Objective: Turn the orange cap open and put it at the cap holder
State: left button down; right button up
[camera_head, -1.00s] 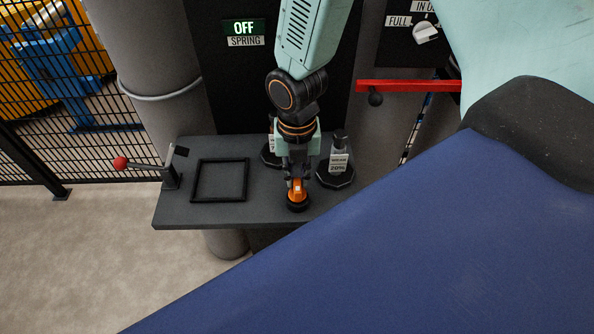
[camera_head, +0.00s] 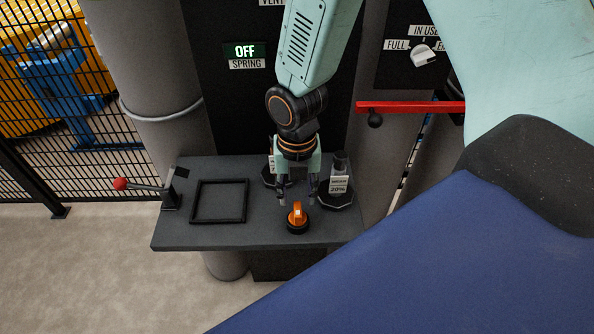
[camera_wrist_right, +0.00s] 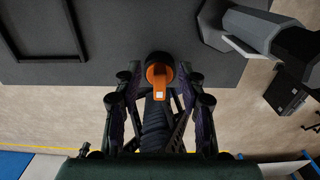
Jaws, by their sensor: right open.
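The orange cap (camera_head: 297,215) sits upright on a round black base near the front edge of the grey shelf (camera_head: 180,238). My right gripper (camera_head: 297,198) is open and empty, with its fingertips spread just behind and above the cap. In the right wrist view the cap (camera_wrist_right: 159,76) shows between the open fingers (camera_wrist_right: 160,92), and I see no contact. I cannot tell for sure which thing is the cap holder. My left gripper is not in view.
A square black frame (camera_head: 193,200) lies left of the cap. A lever with a red knob (camera_head: 121,184) stands at the shelf's left end. A labelled dark bottle (camera_head: 339,178) on a black base stands behind right. A red bar (camera_head: 410,107) is above right.

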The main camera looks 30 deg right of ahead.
notch_tip(320, 180, up, 10)
jog(key=shift+r, duration=0.2)
dwell(0.3)
